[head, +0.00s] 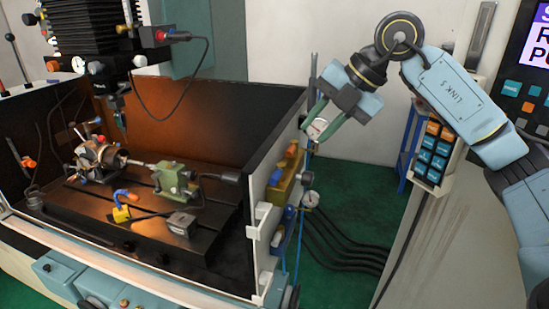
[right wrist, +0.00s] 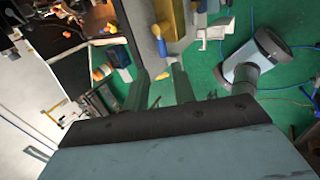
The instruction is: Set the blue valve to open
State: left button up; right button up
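An ochre valve block (head: 287,180) is mounted on the outer right wall of the machine enclosure in the head view. Small blue parts (head: 289,213) show at its lower end. I cannot tell which of them is the blue valve's handle or how it is set. My right gripper (head: 314,133) is open above and to the right of the block, its two green fingers pointing down and left, with nothing visible between them. In the right wrist view the parted fingers (right wrist: 161,88) also show, with the ochre block (right wrist: 178,20) beyond them. My left gripper is not in view.
A round gauge (head: 317,127) shows by the right fingertips, and another gauge (head: 311,198) sits lower. Black hoses (head: 345,248) run across the green floor. A control panel (head: 433,152) stands at right. The enclosure wall (head: 258,205) borders the machine bed.

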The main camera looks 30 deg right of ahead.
send_near(280, 172)
jog(key=x, duration=0.4)
jog(key=shift+a+f, duration=0.1)
jog(key=shift+a, duration=0.1)
jog(key=x, duration=0.3)
jog(key=shift+w+p, duration=0.15)
jog(key=shift+p, duration=0.15)
jog(key=shift+w+a+f, duration=0.1)
jog(key=shift+f, duration=0.25)
jog(key=shift+c, duration=0.5)
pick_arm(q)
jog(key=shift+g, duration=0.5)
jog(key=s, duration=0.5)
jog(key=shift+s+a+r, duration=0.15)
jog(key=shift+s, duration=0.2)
pick_arm(e)
grip_shut()
